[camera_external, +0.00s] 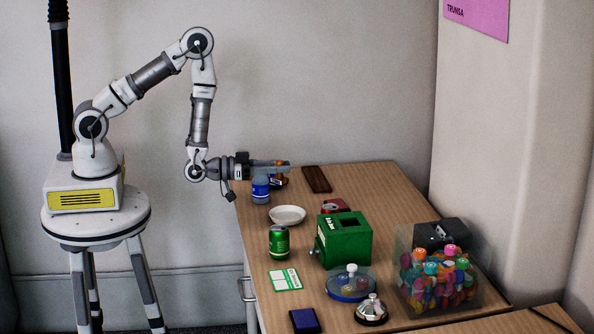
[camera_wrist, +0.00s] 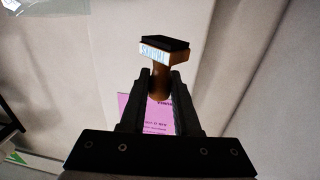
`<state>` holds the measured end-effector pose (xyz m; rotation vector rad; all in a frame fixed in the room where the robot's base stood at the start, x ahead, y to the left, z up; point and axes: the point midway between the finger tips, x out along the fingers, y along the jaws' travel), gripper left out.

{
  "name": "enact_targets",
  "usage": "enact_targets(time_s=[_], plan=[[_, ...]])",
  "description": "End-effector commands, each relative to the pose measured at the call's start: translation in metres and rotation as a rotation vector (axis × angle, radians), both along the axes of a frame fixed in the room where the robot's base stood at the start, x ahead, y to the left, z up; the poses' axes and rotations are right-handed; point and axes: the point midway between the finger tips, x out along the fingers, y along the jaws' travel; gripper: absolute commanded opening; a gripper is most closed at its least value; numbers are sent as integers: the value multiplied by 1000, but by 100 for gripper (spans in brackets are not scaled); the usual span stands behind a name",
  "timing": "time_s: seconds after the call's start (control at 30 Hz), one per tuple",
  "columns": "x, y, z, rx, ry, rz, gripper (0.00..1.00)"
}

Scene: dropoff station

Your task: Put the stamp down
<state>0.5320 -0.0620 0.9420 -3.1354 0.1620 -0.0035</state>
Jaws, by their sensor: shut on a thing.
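My gripper (camera_external: 283,164) reaches out level over the far left part of the table, above and beside a blue bottle. In the wrist view my gripper (camera_wrist: 160,85) is shut on the stamp's wooden handle. The stamp (camera_wrist: 164,52) has a brown handle, a pale label with print on its block and a dark face. The face points away from the fingers. In the external view the stamp is small and mostly hidden by the fingers. A dark blue pad (camera_external: 304,320) lies at the table's front edge.
On the table (camera_external: 375,185) are the blue bottle (camera_external: 260,189), a dark brown slab (camera_external: 316,179), a white bowl (camera_external: 287,215), a red can (camera_external: 334,206), a green box (camera_external: 343,240), a green can (camera_external: 279,242), a card (camera_external: 285,279), a bell (camera_external: 371,311) and a clear marker bin (camera_external: 407,297). The back right is clear.

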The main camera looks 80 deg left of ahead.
Motion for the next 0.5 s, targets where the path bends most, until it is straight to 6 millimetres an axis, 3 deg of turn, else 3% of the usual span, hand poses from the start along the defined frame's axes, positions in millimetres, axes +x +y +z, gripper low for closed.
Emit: enact_targets(time_s=[0.03, 0.1, 0.27, 0.5], plan=[[1, -28, -11, -1, -5, -47, 0], [0, -67, -18, -1, -5, -110, 0], [-13, -153, -29, 0, -5, -251, 0], [-59, -275, -43, -1, -3, -458, 0]])
